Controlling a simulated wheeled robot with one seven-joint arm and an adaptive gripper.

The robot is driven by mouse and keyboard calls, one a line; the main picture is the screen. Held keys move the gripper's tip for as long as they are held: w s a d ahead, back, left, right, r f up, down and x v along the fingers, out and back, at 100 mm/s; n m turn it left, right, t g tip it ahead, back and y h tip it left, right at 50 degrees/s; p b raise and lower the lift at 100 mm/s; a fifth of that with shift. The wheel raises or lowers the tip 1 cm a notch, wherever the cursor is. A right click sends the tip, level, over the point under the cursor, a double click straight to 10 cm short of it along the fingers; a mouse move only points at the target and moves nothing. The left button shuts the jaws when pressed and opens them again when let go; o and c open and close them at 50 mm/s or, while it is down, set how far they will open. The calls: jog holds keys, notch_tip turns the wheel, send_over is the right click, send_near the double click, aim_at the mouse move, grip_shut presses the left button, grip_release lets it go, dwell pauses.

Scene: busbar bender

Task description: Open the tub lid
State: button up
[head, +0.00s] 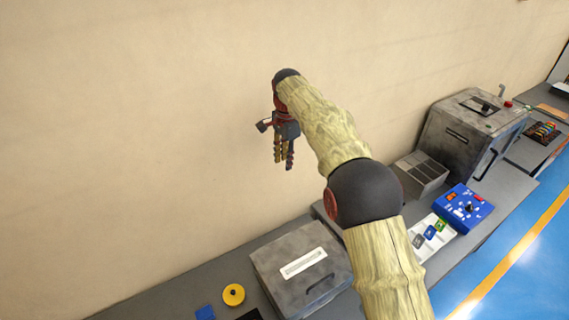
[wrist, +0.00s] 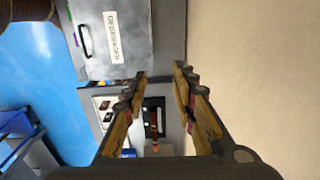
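The tub is a grey box (head: 330,300) with a flat grey lid (head: 272,258) and a white label (head: 303,263). The lid looks shut. A dark handle (head: 320,283) is on its front side; the handle also shows in the wrist view (wrist: 86,40), beside the lid (wrist: 112,66) at the upper left. My gripper (head: 284,163) hangs fingers-down in the air near the wall, above and behind the tub, touching nothing. In the wrist view its fingers (wrist: 160,74) are spread with nothing between them. My arm crosses in front of the tub's right part.
A yellow round item (head: 234,295) and a blue item (head: 205,313) are on the bench left of the tub. To the right are a white tray with cards (head: 430,235), a blue control box (head: 463,208) and a large grey machine (head: 465,140). The wall (head: 130,130) is close behind.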

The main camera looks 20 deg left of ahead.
dwell(0.4)
notch_tip(320, 180, down, 6)
jog(key=s+d+n, duration=0.2)
jog(key=s+n, duration=0.1)
jog(key=n, duration=0.3)
jog(key=s+d+f+n+t+b, duration=0.1)
jog(key=s+d+f+n+b, duration=0.15)
jog(key=s+d+b, duration=0.6)
jog(key=s+d+f+n+b, duration=0.25)
jog(key=s+d+b, duration=0.5)
jog(key=d, duration=0.65)
jog(key=s+d+f+m+t+b, duration=0.1)
jog(key=s+d+f+t+b, duration=0.1)
jog(key=s+d+f+b, duration=0.4)
jog(key=s+d+f+m+t+b, duration=0.1)
jog(key=s+d+f+t+b, duration=0.1)
jog(key=s+d+f+b, duration=0.5)
jog(key=s+d+b, duration=0.3)
jog(key=s+b, duration=0.2)
jog(key=s, duration=0.2)
jog(key=shift+s+d+f+m, duration=0.15)
jog(key=shift+d+f+m, duration=0.1)
jog(key=shift+d+m, duration=0.05)
